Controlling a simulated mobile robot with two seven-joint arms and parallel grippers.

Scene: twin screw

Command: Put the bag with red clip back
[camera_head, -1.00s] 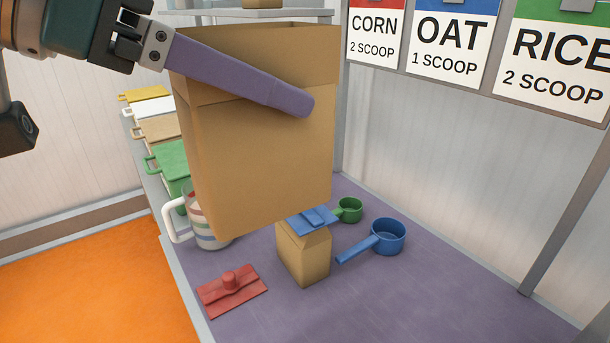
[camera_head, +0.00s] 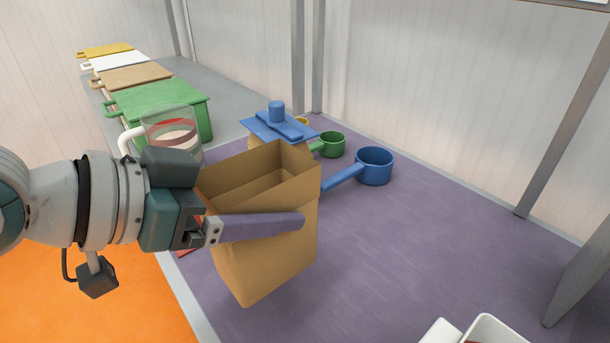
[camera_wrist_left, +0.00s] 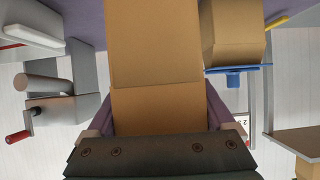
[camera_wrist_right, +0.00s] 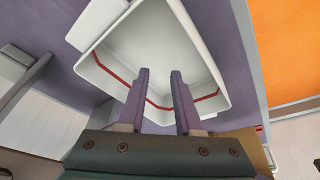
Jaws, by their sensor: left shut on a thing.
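My left gripper (camera_head: 290,216) is shut on an open-topped brown paper bag (camera_head: 268,265). One purple finger lies across the bag's near face; the other is hidden. The bag is upright, slightly tilted, and no clip shows on it. The left wrist view shows the bag (camera_wrist_left: 155,60) between the fingers. A sliver of the red clip (camera_head: 186,253) shows on the counter below my left wrist; most of it is hidden. My right gripper (camera_wrist_right: 160,75) is open and empty, with a white container (camera_wrist_right: 165,40) with a red line in front of it.
A second bag with a blue clip (camera_head: 280,125) stands behind the held bag. A blue scoop (camera_head: 374,166), a green scoop (camera_head: 332,144) and a glass jug (camera_head: 170,132) are nearby. Lidded bins (camera_head: 160,105) line the left.

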